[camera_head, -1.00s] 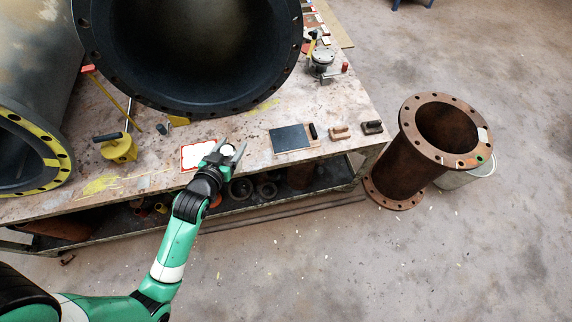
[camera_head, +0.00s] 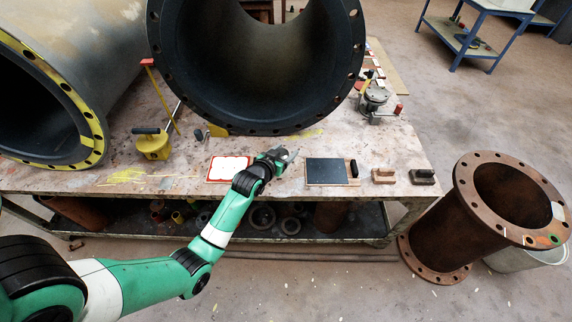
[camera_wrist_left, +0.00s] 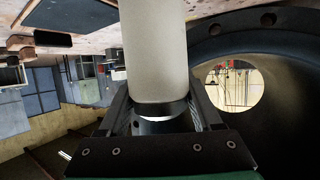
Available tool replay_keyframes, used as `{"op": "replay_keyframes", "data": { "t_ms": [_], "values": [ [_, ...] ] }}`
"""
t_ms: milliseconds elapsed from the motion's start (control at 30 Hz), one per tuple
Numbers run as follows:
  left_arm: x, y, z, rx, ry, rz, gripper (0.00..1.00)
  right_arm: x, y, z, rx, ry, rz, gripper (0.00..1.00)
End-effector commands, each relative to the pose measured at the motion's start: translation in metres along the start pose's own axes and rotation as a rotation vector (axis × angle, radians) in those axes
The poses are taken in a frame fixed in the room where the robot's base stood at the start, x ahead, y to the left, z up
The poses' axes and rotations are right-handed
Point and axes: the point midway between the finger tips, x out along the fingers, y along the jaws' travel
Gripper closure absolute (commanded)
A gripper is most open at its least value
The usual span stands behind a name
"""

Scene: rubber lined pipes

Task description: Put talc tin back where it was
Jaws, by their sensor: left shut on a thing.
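My left gripper (camera_head: 283,157) is over the front part of the bench, between a white card with a red border (camera_head: 229,169) and a black board (camera_head: 326,171). In the left wrist view the gripper is shut on a pale, smooth cylinder, the talc tin (camera_wrist_left: 155,50), which stands out between the two fingers. The tin's far end is cut off by the top edge of that view. In the head view I cannot clearly make out the tin. My right gripper is not in view.
A large black flanged pipe (camera_head: 355,60) lies behind the gripper; it also fills the right of the wrist view. Two wooden-based blocks (camera_head: 384,176) (camera_head: 423,177) sit right of the board. A rusty pipe (camera_head: 478,220) stands on the floor.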

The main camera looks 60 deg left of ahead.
Motion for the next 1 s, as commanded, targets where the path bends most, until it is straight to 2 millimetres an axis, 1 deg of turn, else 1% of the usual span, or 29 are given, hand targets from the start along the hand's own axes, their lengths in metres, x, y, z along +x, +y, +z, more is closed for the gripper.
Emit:
{"op": "replay_keyframes", "data": {
  "t_ms": [33, 167, 233, 300, 400, 633, 767, 800, 933, 967, 1000],
  "values": [
    [0.003, 0.000, 0.001, 0.000, 0.004, 0.000, 1.00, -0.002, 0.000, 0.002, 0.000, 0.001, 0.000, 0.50],
    [0.005, -0.001, 0.001, 0.000, 0.003, 0.000, 1.00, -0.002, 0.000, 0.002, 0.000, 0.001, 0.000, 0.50],
    [0.012, -0.001, 0.007, -0.001, 0.002, 0.000, 1.00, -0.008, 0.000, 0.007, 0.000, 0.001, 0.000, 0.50],
    [0.018, -0.001, 0.022, -0.001, 0.001, 0.000, 1.00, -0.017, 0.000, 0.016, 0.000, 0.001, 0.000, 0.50],
    [0.023, -0.001, 0.035, -0.001, 0.002, 0.000, 1.00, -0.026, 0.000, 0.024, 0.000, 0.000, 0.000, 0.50],
    [0.022, -0.001, 0.031, -0.001, 0.003, 0.000, 1.00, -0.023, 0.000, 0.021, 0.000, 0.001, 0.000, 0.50],
    [0.023, -0.001, 0.035, -0.001, 0.002, 0.000, 1.00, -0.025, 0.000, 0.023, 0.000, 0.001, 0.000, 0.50],
    [0.023, -0.001, 0.035, -0.001, 0.001, 0.000, 0.31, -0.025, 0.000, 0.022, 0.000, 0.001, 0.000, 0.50],
    [0.023, -0.001, 0.035, -0.001, 0.001, 0.000, 0.07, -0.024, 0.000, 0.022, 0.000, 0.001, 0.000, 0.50],
    [0.023, -0.001, 0.035, -0.001, 0.001, 0.000, 0.04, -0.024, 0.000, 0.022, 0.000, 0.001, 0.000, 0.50],
    [0.023, -0.001, 0.035, -0.001, 0.001, 0.000, 0.04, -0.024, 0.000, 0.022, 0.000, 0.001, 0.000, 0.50]
  ]
}}
